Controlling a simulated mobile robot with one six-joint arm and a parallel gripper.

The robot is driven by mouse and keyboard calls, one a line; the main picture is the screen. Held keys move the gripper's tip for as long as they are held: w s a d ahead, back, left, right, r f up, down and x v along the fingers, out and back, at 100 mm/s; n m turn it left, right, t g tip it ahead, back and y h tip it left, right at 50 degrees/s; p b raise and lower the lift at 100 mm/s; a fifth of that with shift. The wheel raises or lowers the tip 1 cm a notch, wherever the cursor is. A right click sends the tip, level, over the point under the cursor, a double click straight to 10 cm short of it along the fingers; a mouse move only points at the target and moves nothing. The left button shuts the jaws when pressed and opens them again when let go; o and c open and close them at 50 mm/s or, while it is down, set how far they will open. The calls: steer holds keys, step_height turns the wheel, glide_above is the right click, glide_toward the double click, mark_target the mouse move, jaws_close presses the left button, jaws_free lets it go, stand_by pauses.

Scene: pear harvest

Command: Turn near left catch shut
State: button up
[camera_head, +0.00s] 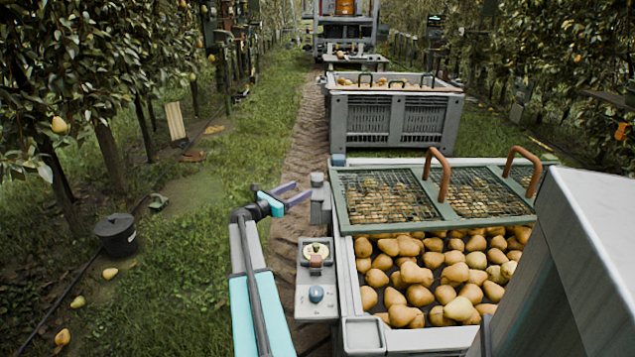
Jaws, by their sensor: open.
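My gripper (304,188), with two purple fingers on a cyan and black wrist, is open over the wheel track, left of the near bin. Its fingertips point right, close to a small grey upright fitting (320,206) at the bin's left side. I see nothing between the fingers. That fitting may be the near left catch, but I cannot tell for sure, nor whether it is turned open or shut. The near bin (349,290) holds many pears. A green-framed mesh lid (388,227) with brown handles covers its far part.
A grey side panel (309,274) carries a pale yellow dial (317,250) and a blue knob (316,294). Another grey bin (397,121) stands behind. A black bucket (117,238) stands on the left grass, by fallen pears.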

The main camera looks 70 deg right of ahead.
mark_target(312, 183)
steer(key=b+x, duration=0.1)
steer(key=x, duration=0.9)
steer(key=shift+d, duration=0.3)
